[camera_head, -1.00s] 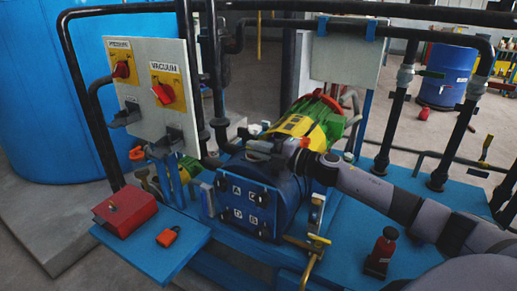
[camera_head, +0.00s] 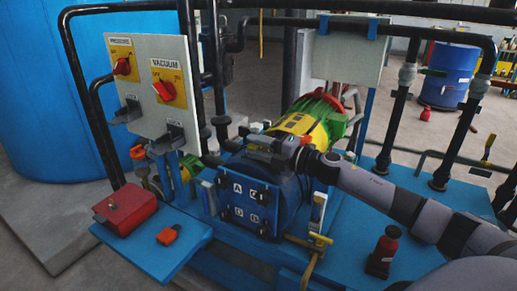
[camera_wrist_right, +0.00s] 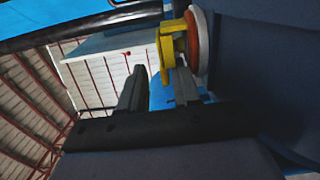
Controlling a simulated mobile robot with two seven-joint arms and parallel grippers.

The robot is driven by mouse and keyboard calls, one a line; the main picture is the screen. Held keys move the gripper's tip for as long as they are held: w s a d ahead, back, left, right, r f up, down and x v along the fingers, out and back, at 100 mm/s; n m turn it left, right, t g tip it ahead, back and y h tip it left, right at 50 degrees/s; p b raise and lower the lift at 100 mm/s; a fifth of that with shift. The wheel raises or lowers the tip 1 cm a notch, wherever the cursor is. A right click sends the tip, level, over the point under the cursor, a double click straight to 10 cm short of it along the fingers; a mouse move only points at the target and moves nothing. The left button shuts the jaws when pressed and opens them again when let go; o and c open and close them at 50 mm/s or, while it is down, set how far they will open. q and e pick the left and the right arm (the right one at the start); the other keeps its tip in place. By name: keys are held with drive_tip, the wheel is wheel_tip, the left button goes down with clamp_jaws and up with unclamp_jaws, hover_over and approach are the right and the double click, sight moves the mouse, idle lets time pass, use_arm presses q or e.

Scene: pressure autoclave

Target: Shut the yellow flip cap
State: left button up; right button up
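The yellow flip cap (camera_wrist_right: 166,45) shows in the right wrist view, standing out beside an orange-and-white round rim (camera_wrist_right: 198,42) on a dark blue body. It appears tilted away from the rim, with a gap between them. My right gripper (camera_wrist_right: 158,82) is open, its two dark fingers apart with nothing between them; one fingertip is close below the cap, and I cannot tell whether they touch. In the head view my right gripper (camera_head: 256,149) is over the top of the blue drum (camera_head: 285,190), and I cannot make out the cap there. My left gripper is not in view.
A yellow-and-green motor (camera_head: 318,120) lies just behind the gripper. A switch panel (camera_head: 150,85) stands at left, above a red box (camera_head: 126,208) and a red padlock (camera_head: 168,236). Dark pipes (camera_head: 395,120) rise at right.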

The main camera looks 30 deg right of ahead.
drive_tip(key=shift+w+f, duration=0.1)
drive_tip(key=shift+f, duration=0.15)
drive_tip(key=shift+r, duration=0.1)
